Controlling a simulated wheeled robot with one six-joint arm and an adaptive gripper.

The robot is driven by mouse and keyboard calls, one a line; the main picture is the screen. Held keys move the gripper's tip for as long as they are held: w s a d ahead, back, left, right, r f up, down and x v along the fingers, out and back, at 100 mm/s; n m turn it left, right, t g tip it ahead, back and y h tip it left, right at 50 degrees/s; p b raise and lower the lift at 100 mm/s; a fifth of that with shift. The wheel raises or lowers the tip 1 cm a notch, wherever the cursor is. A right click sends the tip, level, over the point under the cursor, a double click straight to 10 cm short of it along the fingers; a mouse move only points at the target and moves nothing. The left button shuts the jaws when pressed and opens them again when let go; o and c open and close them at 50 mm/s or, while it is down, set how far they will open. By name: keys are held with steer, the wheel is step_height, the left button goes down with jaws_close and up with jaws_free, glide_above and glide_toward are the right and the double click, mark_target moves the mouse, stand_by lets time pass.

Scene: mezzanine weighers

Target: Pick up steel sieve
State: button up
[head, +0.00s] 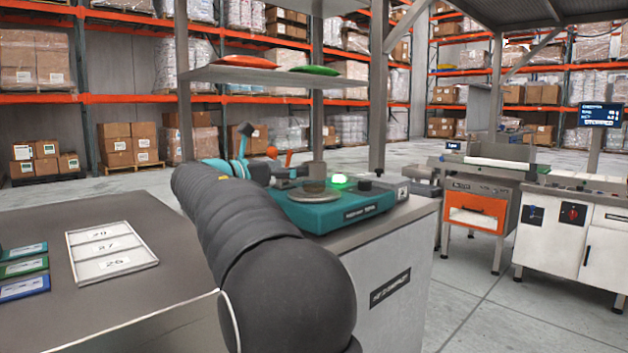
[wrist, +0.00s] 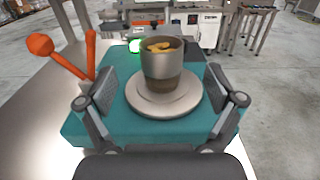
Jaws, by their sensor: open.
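A steel cup-shaped vessel (wrist: 161,62), which I take to be the steel sieve, stands upright on a round pale plate (wrist: 140,104) on a teal machine (wrist: 90,130). Yellow-brown pieces show inside it. In the wrist view my gripper (wrist: 160,84) is open, with one finger to each side of the vessel and visible gaps on both sides. The exact depth between the fingers and the vessel is hard to tell. In the head view my arm covers part of the teal machine (head: 345,216), and my gripper is not clear.
A green lamp (head: 340,179) glows on the machine. A tray with numbered slots (head: 150,262) lies on the left counter. A shelf (head: 280,77) hangs above. Other weighing machines (head: 474,212) stand right.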

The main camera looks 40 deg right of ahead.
mark_target(313, 164)
steer(key=d, duration=0.8)
steer(key=shift+w, duration=0.3)
steer(key=c, duration=1.7)
